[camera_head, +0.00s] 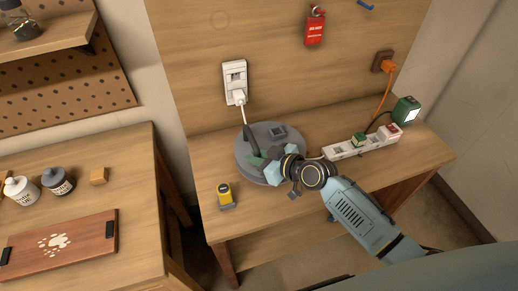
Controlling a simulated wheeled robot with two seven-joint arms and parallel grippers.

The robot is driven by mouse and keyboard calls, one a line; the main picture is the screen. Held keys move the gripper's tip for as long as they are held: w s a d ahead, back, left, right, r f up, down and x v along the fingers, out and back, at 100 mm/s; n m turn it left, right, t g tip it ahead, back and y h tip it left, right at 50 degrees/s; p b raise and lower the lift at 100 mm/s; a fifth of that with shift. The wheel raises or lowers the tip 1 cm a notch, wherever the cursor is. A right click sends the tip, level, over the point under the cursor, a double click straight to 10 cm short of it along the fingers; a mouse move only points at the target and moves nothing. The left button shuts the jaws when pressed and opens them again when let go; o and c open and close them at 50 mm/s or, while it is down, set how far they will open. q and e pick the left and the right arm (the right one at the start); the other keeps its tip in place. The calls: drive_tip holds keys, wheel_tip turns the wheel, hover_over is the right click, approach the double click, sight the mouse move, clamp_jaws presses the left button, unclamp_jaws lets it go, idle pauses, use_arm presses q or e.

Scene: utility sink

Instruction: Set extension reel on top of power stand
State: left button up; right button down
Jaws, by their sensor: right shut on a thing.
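A round grey disc (249,167) lies at the middle of the wooden bench, with a small dark panel near its back right edge. A dark, handle-like piece (248,138) rises at its left, below a white plug and cord. I cannot tell clearly where the extension reel ends and the power stand begins. My right gripper (264,163) reaches in from the lower right over the disc. It is shut on what seems to be the extension reel; its fingers and wrist hide much of the grip. My left gripper is not in view.
A yellow-and-black device (225,196) stands at the front left of the disc. A white power strip (345,149) and a green box (405,110) lie to the right. A wall outlet (235,76) is behind. A side table (130,190) stands at left.

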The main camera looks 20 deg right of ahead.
drive_tip(key=shift+w+f+b, duration=0.15)
drive_tip(key=shift+f+b, duration=0.4)
drive_tip(key=shift+f, duration=1.15)
drive_tip(key=c, duration=1.8)
unclamp_jaws()
drive_tip(key=shift+f, duration=0.35)
drive_tip(key=o, duration=0.4)
drive_tip(key=shift+o, duration=0.2)
drive_tip(key=shift+r, duration=0.15)
drive_tip(key=shift+s+d+r, duration=0.1)
drive_tip(key=shift+s+d, duration=0.05)
drive_tip(key=shift+s, duration=0.2)
drive_tip(key=v, duration=1.1)
drive_tip(key=shift+s, duration=0.25)
drive_tip(key=shift+d, duration=0.15)
